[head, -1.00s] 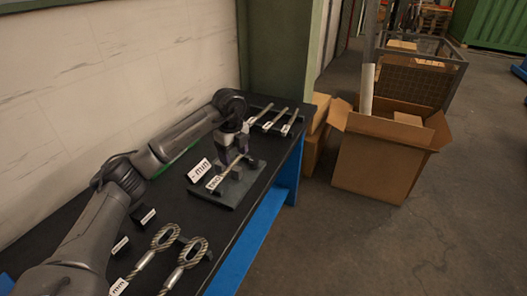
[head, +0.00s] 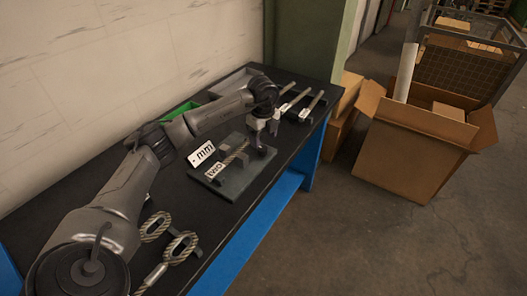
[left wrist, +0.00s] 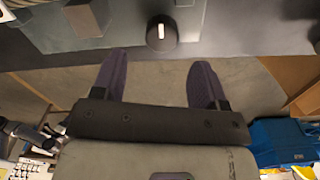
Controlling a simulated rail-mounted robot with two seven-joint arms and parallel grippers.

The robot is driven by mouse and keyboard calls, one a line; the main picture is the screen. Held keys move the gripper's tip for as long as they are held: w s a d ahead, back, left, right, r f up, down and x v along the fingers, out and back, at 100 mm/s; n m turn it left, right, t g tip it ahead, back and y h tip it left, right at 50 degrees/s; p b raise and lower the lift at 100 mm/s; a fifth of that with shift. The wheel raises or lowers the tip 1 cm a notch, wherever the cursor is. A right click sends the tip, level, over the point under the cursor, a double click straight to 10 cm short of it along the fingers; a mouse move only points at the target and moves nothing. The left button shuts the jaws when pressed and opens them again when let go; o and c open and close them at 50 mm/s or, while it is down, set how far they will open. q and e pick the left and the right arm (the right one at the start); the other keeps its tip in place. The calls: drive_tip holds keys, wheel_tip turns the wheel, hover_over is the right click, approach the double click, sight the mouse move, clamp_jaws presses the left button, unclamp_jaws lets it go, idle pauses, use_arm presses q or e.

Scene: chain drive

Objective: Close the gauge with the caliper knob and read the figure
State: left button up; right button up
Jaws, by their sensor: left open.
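The gauge stands on a grey plate (head: 233,187) on the dark bench, with a bar across it and a white label (head: 213,171) at its near end. A white "mm" card (head: 202,153) stands beside it. My left gripper (head: 264,137) is over the plate's far right end. In the left wrist view my left gripper (left wrist: 159,60) is open and empty, its two fingers apart. A round black knob (left wrist: 161,35) with a white mark lies just beyond the fingertips, between their lines, not gripped. The figure is too small to read. My right gripper is out of view.
Two rope loops (head: 181,246) lie at the near end of the bench. An open cardboard box (head: 408,160) stands on the floor to the right.

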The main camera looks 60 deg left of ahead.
sight(263, 149)
use_arm(q)
drive_tip(key=shift+f+b, duration=0.5)
drive_tip(key=shift+f, duration=2.4)
drive_tip(key=shift+c, duration=0.5)
drive_tip(key=c, duration=0.8)
drive_tip(key=shift+c, duration=0.2)
drive_tip(key=shift+r, duration=0.1)
